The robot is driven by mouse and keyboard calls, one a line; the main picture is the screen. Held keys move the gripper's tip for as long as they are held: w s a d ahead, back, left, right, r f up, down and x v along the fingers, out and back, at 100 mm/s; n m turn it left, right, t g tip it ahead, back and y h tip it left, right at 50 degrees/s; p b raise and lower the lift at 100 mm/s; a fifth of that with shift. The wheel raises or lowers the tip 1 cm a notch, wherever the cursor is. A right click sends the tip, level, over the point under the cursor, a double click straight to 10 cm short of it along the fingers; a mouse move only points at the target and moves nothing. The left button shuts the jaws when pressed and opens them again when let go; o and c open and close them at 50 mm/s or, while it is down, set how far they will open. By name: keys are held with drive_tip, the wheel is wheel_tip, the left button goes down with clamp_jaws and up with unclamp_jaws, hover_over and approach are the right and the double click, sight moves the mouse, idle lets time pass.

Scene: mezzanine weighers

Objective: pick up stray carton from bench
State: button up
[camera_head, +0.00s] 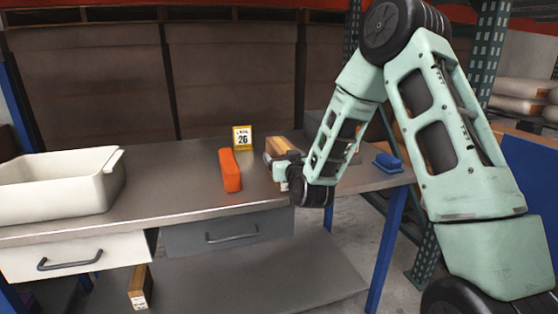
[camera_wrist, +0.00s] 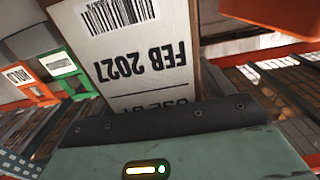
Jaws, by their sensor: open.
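The carton (camera_head: 282,146) stands on the steel bench (camera_head: 190,198), right of the orange block, its tan top showing just behind my gripper. In the wrist view the carton (camera_wrist: 130,45) is very close, with a white label, a barcode and upside-down "FEB 2027" print; its lower part is hidden behind the dark edge of my gripper. My gripper (camera_head: 284,172) is open and right at the carton; I cannot tell whether it touches. Part of the carton is hidden by my gripper and arm.
A white bin (camera_head: 55,190) stands at the bench's left. An orange block (camera_head: 230,171), a yellow date sign (camera_head: 243,137) and a blue object (camera_head: 388,162) are on the bench. Another carton (camera_head: 139,287) is on the lower shelf. The bench between bin and orange block is clear.

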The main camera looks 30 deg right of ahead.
drive_tip(key=c, duration=1.3)
